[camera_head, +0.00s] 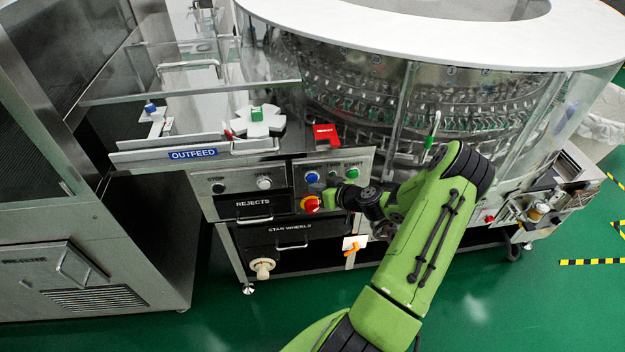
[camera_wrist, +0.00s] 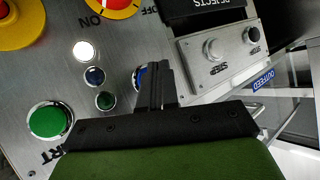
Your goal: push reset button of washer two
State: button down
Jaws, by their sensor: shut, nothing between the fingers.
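The washer's control panel (camera_head: 290,171) is a metal face with coloured buttons. A blue button (camera_head: 312,177) sits at its upper left; it also shows in the wrist view (camera_wrist: 137,76), partly hidden behind my fingers. Its label cannot be read, so I cannot confirm it is the reset button. My gripper (camera_head: 327,191) is shut and empty, in front of the panel, just below and right of the blue button. In the wrist view my closed fingertips (camera_wrist: 152,68) overlap the button's edge; whether they touch it I cannot tell.
A green START button (camera_head: 352,173) sits right of the blue one. A red and yellow knob (camera_head: 310,204) is just below, near my gripper. Small lamps or buttons (camera_wrist: 94,75) lie between. The REJECTS drawer (camera_head: 252,205) and STOP panel (camera_wrist: 222,50) are beside it.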

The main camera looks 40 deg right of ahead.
jog(key=shift+w+d+b, duration=0.25)
jog(key=shift+w+b, duration=0.05)
jog(key=shift+w, duration=0.05)
jog(key=shift+w+d, duration=0.25)
jog(key=shift+w, duration=0.1)
dwell(0.6)
jog(key=shift+s+a, duration=0.1)
jog(key=shift+s+a+b, duration=0.4)
jog(key=shift+s+b, duration=0.15)
jog(key=shift+s, duration=0.05)
jog(key=s+a+b, duration=0.1)
jog(key=s, duration=0.1)
jog(key=s+a+b, duration=0.1)
jog(key=s, duration=0.1)
jog(key=shift+a, duration=0.4)
dwell(0.6)
